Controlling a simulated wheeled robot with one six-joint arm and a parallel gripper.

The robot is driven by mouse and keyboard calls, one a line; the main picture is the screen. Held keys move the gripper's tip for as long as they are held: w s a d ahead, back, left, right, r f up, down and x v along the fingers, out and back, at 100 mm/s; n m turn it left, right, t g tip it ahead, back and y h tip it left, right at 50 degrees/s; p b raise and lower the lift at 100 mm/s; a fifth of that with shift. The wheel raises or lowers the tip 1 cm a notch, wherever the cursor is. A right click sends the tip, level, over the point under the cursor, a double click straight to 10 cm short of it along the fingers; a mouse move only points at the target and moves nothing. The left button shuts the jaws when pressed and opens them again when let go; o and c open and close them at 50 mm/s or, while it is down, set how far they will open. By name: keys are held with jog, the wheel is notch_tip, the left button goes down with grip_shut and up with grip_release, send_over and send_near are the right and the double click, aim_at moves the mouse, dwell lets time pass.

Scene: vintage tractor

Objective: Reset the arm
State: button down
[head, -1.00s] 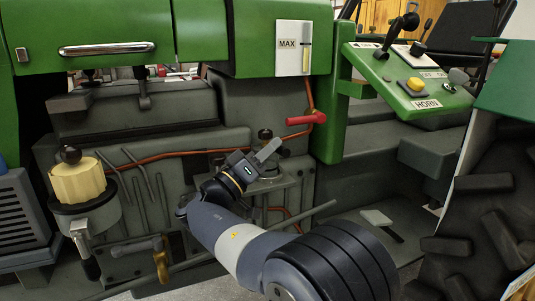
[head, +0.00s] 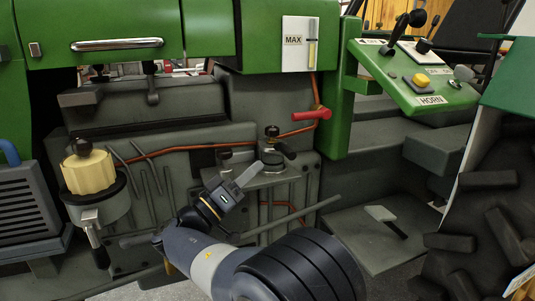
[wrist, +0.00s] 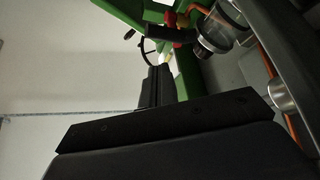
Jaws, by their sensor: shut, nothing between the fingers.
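My gripper (head: 252,174) is in front of the tractor's grey engine block (head: 185,135) in the head view, pointing up and to the right. Its light grey fingers look shut together with nothing between them. The fingertips show just left of the round black-topped fitting (head: 272,160); I cannot tell whether they touch it.
A red lever (head: 312,114) on an orange pipe is above right of the gripper. A cream-topped filter (head: 88,172) stands at left. A green console (head: 415,80) with a yellow horn button is at right. A pedal (head: 385,218) lies on the footplate. A large tyre (head: 490,215) bounds the right.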

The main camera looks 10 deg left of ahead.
jog(key=shift+v, duration=1.45)
jog(key=shift+w+d, duration=0.1)
